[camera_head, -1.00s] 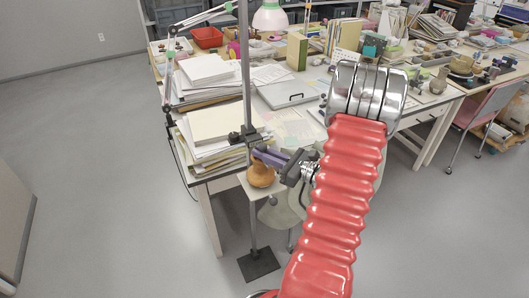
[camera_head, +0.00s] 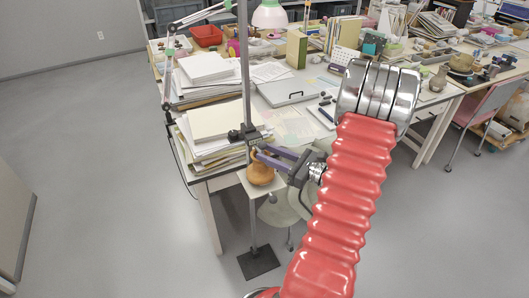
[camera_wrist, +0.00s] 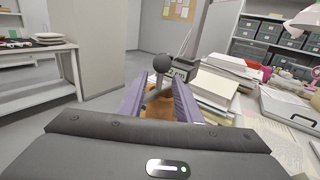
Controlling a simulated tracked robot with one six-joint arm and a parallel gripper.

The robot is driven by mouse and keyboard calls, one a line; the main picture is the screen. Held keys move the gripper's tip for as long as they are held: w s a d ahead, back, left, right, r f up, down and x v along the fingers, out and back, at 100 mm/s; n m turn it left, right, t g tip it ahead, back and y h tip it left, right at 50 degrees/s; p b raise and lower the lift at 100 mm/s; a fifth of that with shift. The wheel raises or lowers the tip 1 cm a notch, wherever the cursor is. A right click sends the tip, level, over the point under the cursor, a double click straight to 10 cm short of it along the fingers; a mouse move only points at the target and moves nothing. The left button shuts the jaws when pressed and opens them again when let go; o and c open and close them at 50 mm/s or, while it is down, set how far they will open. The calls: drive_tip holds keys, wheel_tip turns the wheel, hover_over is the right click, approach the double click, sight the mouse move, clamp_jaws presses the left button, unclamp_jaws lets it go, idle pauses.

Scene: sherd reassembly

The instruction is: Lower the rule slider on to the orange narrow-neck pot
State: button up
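The orange narrow-neck pot (camera_head: 261,174) stands upright on a small pale stand beside the table. The rule slider (camera_head: 245,134) is a dark block on the upright metal rule (camera_head: 246,75), close above the pot. In the wrist view, the slider (camera_wrist: 188,68) shows with a dark ball knob (camera_wrist: 162,62) in front of it. My gripper (camera_head: 262,152) is open, its two purple fingers spread at the slider. In the wrist view the knob's stem shows between the fingers, with a gap on both sides, and part of the pot (camera_wrist: 152,112) shows below. Whether the slider touches the pot is unclear.
Stacked papers (camera_head: 215,122) lie on the table just behind the rule. The rule's dark base plate (camera_head: 259,263) is on the floor. A pale chair (camera_head: 278,212) is right of the pot's stand.

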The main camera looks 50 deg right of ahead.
drive_tip(key=v, duration=1.1)
drive_tip(key=shift+s, duration=0.2)
